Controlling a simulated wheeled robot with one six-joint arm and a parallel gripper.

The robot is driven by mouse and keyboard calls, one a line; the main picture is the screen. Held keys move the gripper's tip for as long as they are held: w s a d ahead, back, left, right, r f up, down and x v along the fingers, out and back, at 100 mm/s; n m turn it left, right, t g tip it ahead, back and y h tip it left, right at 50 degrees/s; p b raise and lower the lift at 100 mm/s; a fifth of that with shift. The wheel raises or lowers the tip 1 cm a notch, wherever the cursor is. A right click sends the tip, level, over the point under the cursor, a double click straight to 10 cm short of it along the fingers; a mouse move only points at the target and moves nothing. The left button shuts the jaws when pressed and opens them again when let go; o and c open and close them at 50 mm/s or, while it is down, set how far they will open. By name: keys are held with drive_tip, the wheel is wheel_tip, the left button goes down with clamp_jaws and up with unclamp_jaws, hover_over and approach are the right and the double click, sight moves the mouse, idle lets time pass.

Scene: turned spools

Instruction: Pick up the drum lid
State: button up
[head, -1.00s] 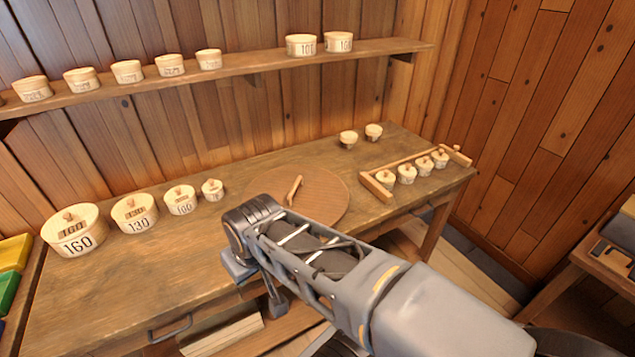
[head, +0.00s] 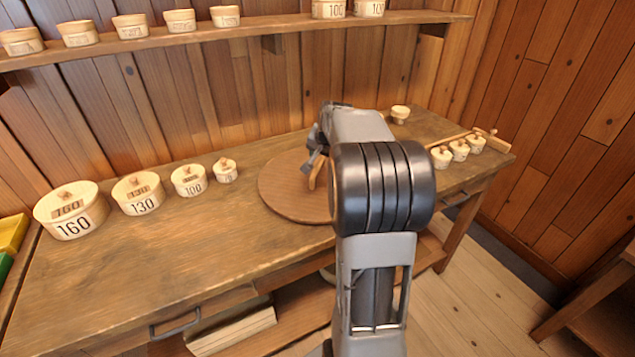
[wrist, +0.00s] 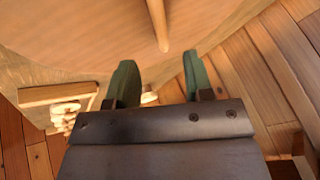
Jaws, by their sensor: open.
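The drum lid looks to be the large round wooden disc (head: 285,190) with an upright bar handle (head: 313,178), lying on the workbench in the head view. My arm hides its right part. In the wrist view the broad wooden disc (wrist: 90,35) fills the top, and its handle (wrist: 158,22) points down towards the gap between my fingers. My gripper (wrist: 157,68) is open and empty, with its two green fingers apart and the handle beyond them. In the head view my gripper (head: 314,150) is mostly hidden behind my arm, close to the handle.
Lidded tubs, including one marked 160 (head: 72,212), stand in a row at the bench's left. A wooden rack (head: 490,140) with small pots stands at the right. A wall shelf (head: 240,32) with tubs runs above. The front left of the bench is clear.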

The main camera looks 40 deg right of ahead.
sight(318, 165)
drive_tip(key=shift+x, duration=4.6)
drive_tip(key=shift+a, duration=0.1)
drive_tip(key=shift+c, duration=0.2)
clamp_jaws()
drive_tip(key=shift+r, duration=0.1)
